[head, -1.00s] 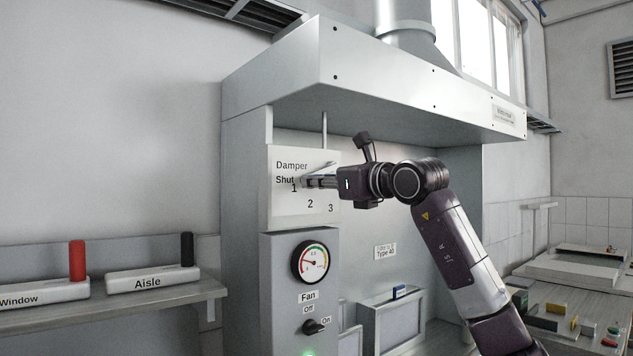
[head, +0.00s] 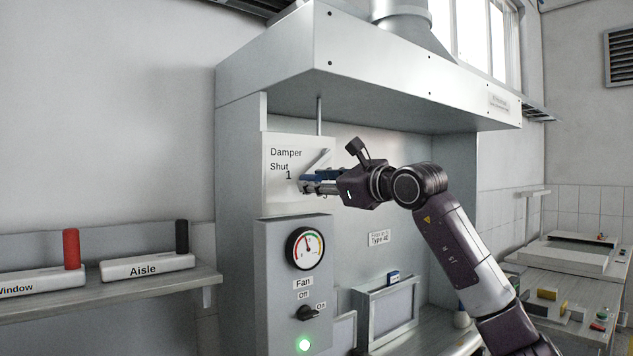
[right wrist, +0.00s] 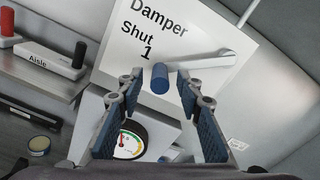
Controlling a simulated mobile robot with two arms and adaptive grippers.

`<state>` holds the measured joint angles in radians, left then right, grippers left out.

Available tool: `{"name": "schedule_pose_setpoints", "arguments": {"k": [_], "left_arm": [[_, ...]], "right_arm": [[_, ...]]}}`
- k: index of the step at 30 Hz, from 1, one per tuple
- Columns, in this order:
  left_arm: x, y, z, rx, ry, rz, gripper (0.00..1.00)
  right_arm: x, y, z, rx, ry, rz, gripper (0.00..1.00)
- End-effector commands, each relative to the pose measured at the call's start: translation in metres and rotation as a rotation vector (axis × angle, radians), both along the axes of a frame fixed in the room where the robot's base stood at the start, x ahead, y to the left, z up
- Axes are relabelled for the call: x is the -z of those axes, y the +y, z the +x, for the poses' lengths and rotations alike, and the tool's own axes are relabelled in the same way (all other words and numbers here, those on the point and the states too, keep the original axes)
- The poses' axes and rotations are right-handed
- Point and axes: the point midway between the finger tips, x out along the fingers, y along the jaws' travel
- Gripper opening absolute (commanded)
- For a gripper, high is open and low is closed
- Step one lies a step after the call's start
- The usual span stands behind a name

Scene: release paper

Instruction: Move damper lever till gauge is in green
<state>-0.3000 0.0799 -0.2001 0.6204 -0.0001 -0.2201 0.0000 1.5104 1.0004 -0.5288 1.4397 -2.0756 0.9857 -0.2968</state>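The white damper plate (head: 276,198) reads "Damper", "Shut" and "1"; my right gripper hides the lower numbers. The metal lever (right wrist: 208,58) runs from the upper right down to a blue knob (right wrist: 160,78), just right of and below the "1" in the right wrist view. My right gripper (head: 312,184) is at the plate. Its blue-padded fingers are spread, with the knob between them and visible room on both sides. My left gripper is out of view.
Below the gauge are the fan switch (head: 307,313) and a lit green lamp (head: 304,345). The hood (head: 400,85) overhangs the plate. A shelf (head: 120,299) at left holds boxes with a red handle (head: 71,249) and a black handle (head: 182,237).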

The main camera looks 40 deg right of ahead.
Motion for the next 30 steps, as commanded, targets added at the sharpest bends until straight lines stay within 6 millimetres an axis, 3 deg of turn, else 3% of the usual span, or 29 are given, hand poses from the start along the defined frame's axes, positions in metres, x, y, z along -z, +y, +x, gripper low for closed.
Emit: {"name": "schedule_pose_setpoints", "arguments": {"k": [8, 21, 30], "left_arm": [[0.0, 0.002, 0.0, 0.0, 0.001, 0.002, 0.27], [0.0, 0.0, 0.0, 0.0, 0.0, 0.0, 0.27], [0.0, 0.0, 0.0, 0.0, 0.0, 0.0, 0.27]], "right_arm": [[0.0, -0.001, -0.008, 0.0, -0.001, 0.0, 0.33], [0.001, -0.009, -0.094, 0.004, 0.001, -0.003, 0.33], [0.001, -0.01, -0.119, 0.0, 0.001, 0.0, 0.33]]}}
